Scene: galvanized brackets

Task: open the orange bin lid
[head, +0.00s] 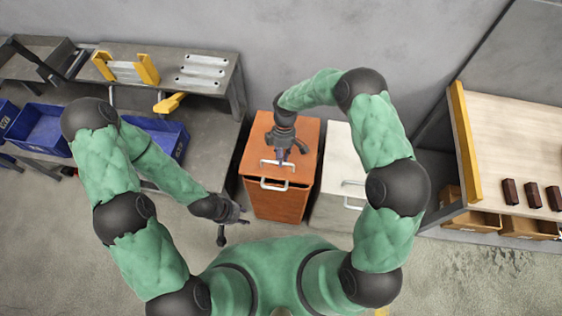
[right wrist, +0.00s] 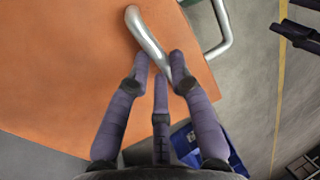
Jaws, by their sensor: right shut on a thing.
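The orange bin (head: 278,205) stands on the floor in front of me, with its orange lid (head: 257,142) on top. The lid looks down, with a thin dark gap along its front edge. My right gripper (head: 283,160) is over the lid, shut on the silver lid handle (head: 267,163). In the right wrist view its fingers (right wrist: 159,62) close around one end of the handle bar (right wrist: 146,36). A second silver handle (head: 272,186) is on the bin's front. My left gripper (head: 234,224) is open and empty, low to the left of the bin.
A white bin (head: 336,150) stands close to the right of the orange one. A workbench (head: 215,105) with blue crates (head: 40,128) is on the left. A wooden-topped bench (head: 510,130) with dark blocks is on the right. A grey wall is behind.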

